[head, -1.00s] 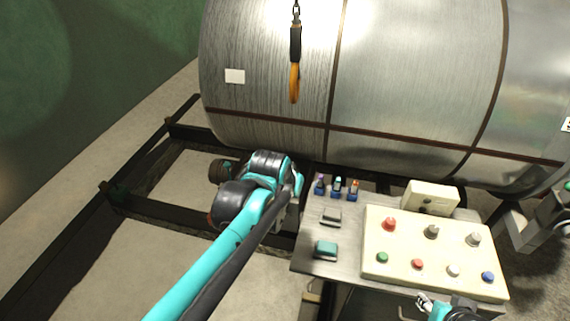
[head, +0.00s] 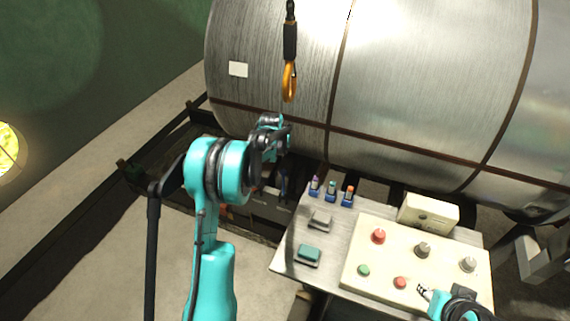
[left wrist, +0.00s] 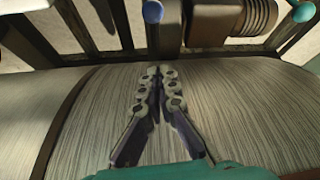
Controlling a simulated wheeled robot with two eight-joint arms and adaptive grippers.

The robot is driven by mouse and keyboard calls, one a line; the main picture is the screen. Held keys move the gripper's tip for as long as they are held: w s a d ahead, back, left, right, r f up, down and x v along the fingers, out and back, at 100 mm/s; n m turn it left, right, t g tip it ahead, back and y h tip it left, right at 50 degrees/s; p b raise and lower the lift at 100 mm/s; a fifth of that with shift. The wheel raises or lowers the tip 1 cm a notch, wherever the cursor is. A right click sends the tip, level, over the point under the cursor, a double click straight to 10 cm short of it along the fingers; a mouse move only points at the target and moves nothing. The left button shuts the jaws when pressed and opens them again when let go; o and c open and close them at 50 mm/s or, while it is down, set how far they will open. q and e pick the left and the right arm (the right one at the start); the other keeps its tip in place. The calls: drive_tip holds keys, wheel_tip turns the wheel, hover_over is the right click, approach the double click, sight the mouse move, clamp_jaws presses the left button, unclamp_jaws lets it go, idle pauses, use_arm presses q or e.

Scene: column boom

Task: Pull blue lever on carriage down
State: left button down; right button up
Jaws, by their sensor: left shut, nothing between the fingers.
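A round blue knob (left wrist: 152,12), apparently the blue lever's end, shows at the top of the left wrist view, against a dark metal part. My left gripper (left wrist: 155,72) is shut and empty. Its tips point toward the blue knob and are apart from it in the picture. In the head view my left gripper (head: 283,122) is in front of the drum's lower edge, and my arm hides much of the carriage area.
A large metal drum (head: 430,80) fills the back. An orange hook (head: 289,82) hangs in front of it. A console with a cream button panel (head: 385,270) stands at the right. A teal knob (left wrist: 303,12) and a ribbed cylinder (left wrist: 250,18) are right of the blue knob.

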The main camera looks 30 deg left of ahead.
use_arm(q)
drive_tip(key=shift+w+a+f, duration=0.15)
drive_tip(key=shift+a+f, duration=0.1)
drive_tip(key=shift+f, duration=0.05)
drive_tip(key=d+b+x, duration=0.1)
drive_tip(key=b+x, duration=0.2)
drive_tip(key=x, duration=0.8)
drive_tip(key=s, duration=0.4)
drive_tip(key=shift+d+r+b, duration=0.1)
drive_tip(key=shift+b, duration=0.3)
drive_tip(key=shift+s, duration=0.1)
